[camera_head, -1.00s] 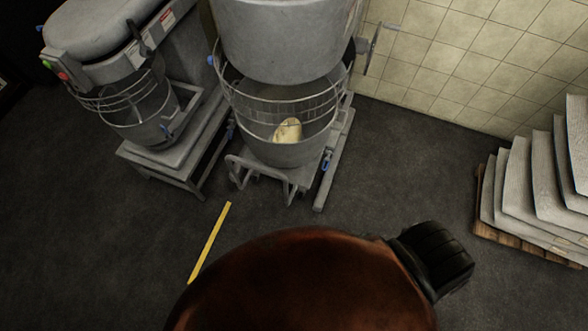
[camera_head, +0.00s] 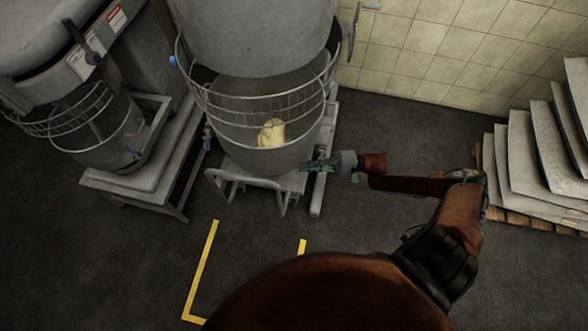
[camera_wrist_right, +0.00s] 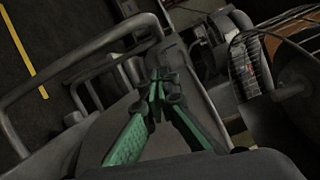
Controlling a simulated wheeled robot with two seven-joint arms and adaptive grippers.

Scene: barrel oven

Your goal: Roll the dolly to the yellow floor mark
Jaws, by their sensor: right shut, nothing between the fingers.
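The dolly (camera_head: 221,187) is a grey frame with a bent-tube handle, under the large mixer bowl (camera_head: 235,160), which holds a pale lump of dough (camera_head: 271,133). The yellow floor mark (camera_head: 203,266) lies in front of the dolly, and its near part is hidden behind my body. My right gripper (camera_head: 306,166) is shut and empty beside the right side of the bowl, near the dolly's handle end. In the right wrist view, the green fingers (camera_wrist_right: 157,84) are together, with grey tubing (camera_wrist_right: 75,75) beside them. I cannot tell whether they touch it. My left gripper is out of view.
A smaller mixer (camera_head: 125,140) on a low stand is at the left. A wire guard (camera_head: 265,106) rings the large bowl. The dark floor between is clear.

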